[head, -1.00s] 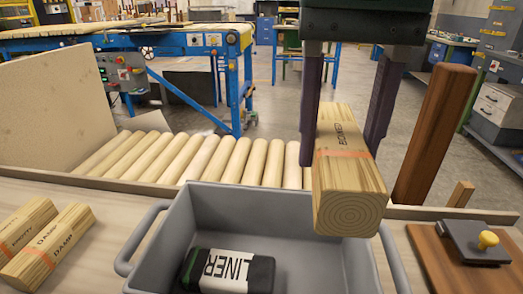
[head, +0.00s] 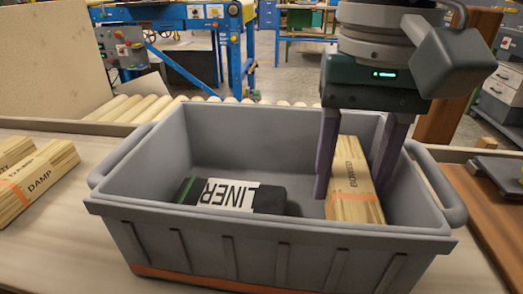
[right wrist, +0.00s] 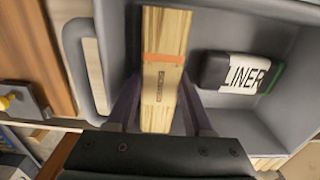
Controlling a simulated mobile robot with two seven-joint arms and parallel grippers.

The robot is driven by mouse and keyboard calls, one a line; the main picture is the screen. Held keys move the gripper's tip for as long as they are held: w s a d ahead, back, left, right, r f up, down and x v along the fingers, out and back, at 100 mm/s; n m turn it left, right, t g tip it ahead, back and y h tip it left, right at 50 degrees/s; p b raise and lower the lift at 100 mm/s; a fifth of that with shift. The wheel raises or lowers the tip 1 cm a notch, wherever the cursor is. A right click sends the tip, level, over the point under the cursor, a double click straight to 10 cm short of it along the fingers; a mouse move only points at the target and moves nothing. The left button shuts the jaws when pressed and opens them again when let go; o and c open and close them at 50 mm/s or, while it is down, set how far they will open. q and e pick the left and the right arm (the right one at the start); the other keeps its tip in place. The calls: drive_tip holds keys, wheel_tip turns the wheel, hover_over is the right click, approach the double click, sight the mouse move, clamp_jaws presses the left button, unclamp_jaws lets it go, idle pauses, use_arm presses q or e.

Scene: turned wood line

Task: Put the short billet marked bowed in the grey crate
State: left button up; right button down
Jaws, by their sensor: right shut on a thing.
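The short billet marked bowed (head: 352,180) is pale wood with an orange band and dark lettering. My right gripper (head: 354,192) is shut on it, a finger on each side, inside the right part of the grey crate (head: 280,240). In the right wrist view the billet (right wrist: 165,60) runs between the fingers (right wrist: 158,115), within the crate's walls (right wrist: 235,22). I cannot tell whether the billet touches the crate floor. My left gripper is not in view.
A black roll labelled LINER (head: 232,194) lies in the crate, left of the billet. Billets marked DAMP (head: 40,182) lie on the bench at the left. A wooden board (head: 490,215) is right of the crate. Rollers (head: 150,108) run behind it.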

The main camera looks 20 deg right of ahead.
wheel_tip(320, 180, down, 3)
drive_tip(key=shift+f+b, duration=0.2)
drive_tip(key=shift+b, duration=0.6)
drive_tip(key=shift+a, duration=0.1)
drive_tip(key=shift+r, duration=0.15)
drive_tip(key=shift+f, duration=0.25)
drive_tip(key=c, duration=0.6)
unclamp_jaws()
drive_tip(key=shift+r, duration=0.1)
